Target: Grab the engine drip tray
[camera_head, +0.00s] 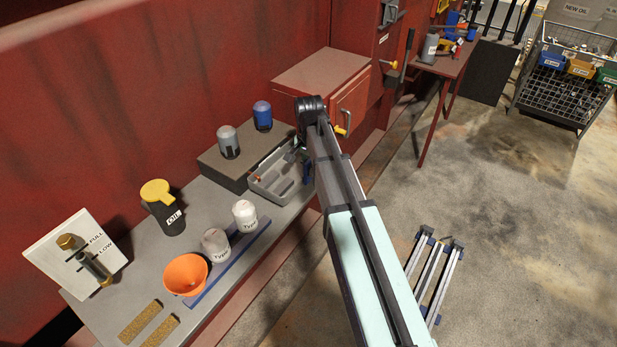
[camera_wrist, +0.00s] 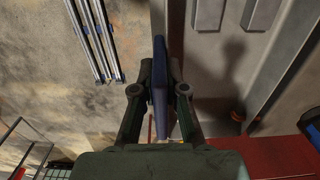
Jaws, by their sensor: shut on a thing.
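The grey engine drip tray (camera_head: 262,186) lies at the right end of the grey workbench, with grey pieces inside it. Its grey body fills the right part of the wrist view (camera_wrist: 222,70), where it has raised or recessed oblong shapes. My gripper (camera_wrist: 160,85) is shut on an upright blue bar, which appears to be the tray's handle (camera_wrist: 160,60). A bit of this blue also shows at the tray's right end in the head view (camera_head: 306,172). My arm partly hides the tray's right side and most of the gripper there.
A dark block (camera_head: 225,172) with a grey canister (camera_head: 228,142) and a blue canister (camera_head: 262,116) stands just behind the tray. White containers (camera_head: 245,215), an oil can (camera_head: 165,210) and an orange funnel (camera_head: 186,273) stand further left. The floor to the right has metal rails (camera_head: 433,275).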

